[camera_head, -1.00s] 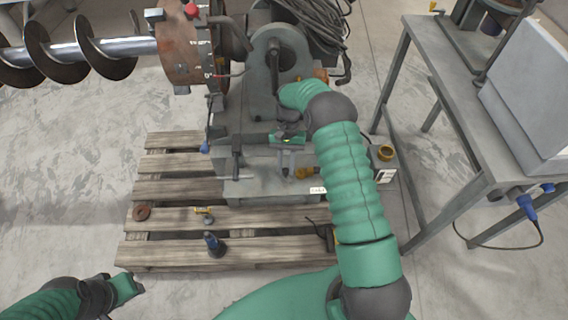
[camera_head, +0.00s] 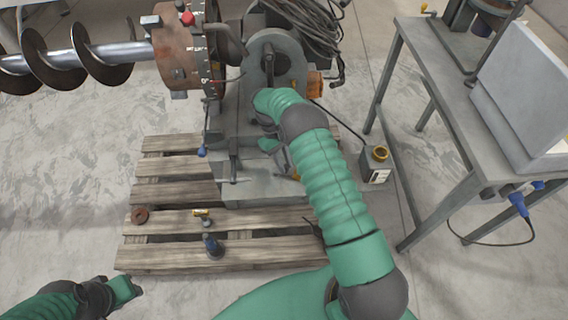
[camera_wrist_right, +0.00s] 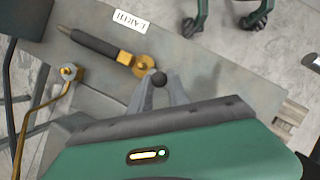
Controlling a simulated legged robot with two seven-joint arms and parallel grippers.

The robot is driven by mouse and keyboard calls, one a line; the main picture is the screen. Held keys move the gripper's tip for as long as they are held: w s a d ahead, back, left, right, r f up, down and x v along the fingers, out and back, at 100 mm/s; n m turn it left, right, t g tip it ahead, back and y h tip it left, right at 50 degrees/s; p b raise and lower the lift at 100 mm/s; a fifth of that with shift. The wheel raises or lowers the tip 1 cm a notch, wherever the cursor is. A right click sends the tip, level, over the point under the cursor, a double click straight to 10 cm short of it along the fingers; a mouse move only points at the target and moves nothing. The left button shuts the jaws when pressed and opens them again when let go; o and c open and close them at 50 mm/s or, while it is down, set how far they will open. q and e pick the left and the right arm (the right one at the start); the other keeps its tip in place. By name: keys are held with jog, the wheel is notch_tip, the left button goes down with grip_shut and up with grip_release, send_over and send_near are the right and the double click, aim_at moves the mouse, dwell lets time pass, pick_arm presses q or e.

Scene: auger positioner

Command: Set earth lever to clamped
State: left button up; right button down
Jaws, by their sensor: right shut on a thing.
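In the right wrist view, a small black ball knob (camera_wrist_right: 159,79) sits between the fingertips of my right gripper (camera_wrist_right: 160,88), which is shut on it. Just beyond it is a round brass disc (camera_wrist_right: 146,67), and up and left lies a black handle with a brass end (camera_wrist_right: 95,44). A white EARTH label (camera_wrist_right: 121,18) is on the grey plate above them. In the head view, my right gripper (camera_head: 271,146) is over the machine base, mostly covered by my arm. My left gripper (camera_head: 124,288) is low at the left, away from the machine; its jaws are unclear.
The machine stands on a wooden pallet (camera_head: 170,222), with a large auger (camera_head: 110,52) at upper left. A brass bolt with a cable (camera_wrist_right: 70,73) is left in the wrist view. A grey table (camera_head: 440,95) is at right.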

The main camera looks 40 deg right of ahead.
jog(key=shift+d+r+n, duration=0.1)
jog(key=shift+d+n, duration=0.2)
jog(key=c, duration=1.5)
grip_release()
jog(key=shift+o, duration=1.1)
jog(key=v, duration=0.7)
jog(key=shift+p, duration=0.3)
jog(key=shift+w+a+r, duration=0.15)
